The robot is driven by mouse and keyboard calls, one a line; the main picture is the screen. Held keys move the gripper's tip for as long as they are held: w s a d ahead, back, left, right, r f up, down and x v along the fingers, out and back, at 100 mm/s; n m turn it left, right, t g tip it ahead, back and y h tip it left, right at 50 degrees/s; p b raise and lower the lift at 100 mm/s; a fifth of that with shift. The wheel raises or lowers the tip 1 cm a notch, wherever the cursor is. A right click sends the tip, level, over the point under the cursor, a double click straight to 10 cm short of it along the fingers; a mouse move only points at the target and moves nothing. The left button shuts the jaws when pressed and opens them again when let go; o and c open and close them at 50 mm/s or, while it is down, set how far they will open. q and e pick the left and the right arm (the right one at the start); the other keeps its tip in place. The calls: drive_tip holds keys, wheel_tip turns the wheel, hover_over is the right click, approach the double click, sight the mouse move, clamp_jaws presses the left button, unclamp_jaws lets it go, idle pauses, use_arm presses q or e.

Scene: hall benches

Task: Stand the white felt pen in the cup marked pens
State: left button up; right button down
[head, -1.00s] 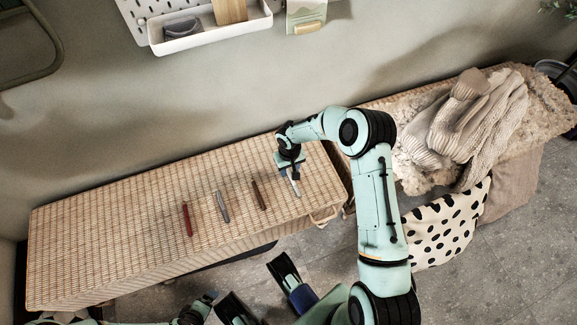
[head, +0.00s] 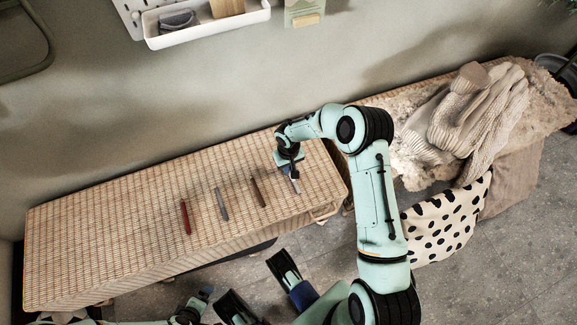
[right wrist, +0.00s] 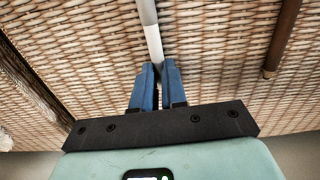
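The white felt pen (head: 297,186) is at the right end of the woven bench (head: 110,225), under my right gripper (head: 292,174). In the right wrist view the pen (right wrist: 149,28) runs from the top edge down to the blue fingertips (right wrist: 158,72). The fingers are close together with the pen's near end between them. I cannot tell whether the pen is clear of the weave. My left gripper (head: 206,295) is low at the bottom left, small and dark, away from the pens. No cup marked pens shows in either view.
A brown pen (head: 258,192), a grey pen (head: 222,204) and a red pen (head: 185,217) lie on the bench. A white wall tray (head: 205,27) hangs above. The bench's left half is clear.

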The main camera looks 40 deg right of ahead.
wheel_tip(320, 180, up, 8)
drive_tip(key=p, duration=0.4)
drive_tip(key=shift+p, duration=0.3)
idle(0.3)
